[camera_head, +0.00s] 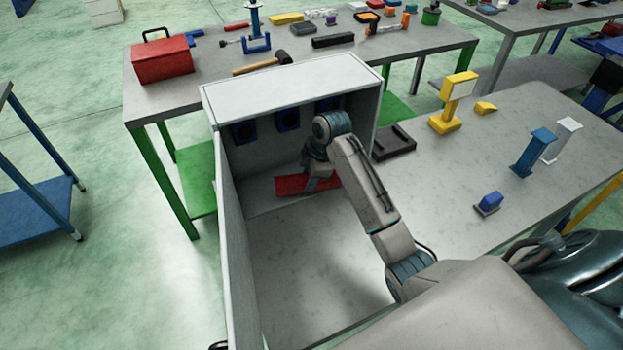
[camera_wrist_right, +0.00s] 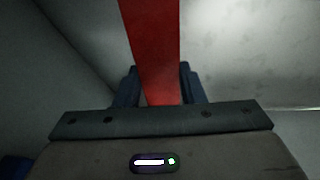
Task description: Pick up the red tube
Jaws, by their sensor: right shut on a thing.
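The red tube (camera_head: 293,185) is a bar with flat faces, lying low at the back of the open grey cabinet in the head view. My right gripper (camera_head: 318,180) reaches into the cabinet from the right and is shut on the tube. In the right wrist view the tube (camera_wrist_right: 152,45) runs up from between the two dark fingers of the right gripper (camera_wrist_right: 155,88). The wrist hides part of the tube in the head view. I cannot tell whether the tube touches the cabinet floor. My left gripper is not in view.
The grey cabinet (camera_head: 290,98) has a top and side walls close around my right arm, with blue round parts (camera_head: 287,119) on its back wall. A black tray (camera_head: 393,142) and a yellow stand (camera_head: 454,100) are on the table to the right. A red toolbox (camera_head: 163,60) stands behind.

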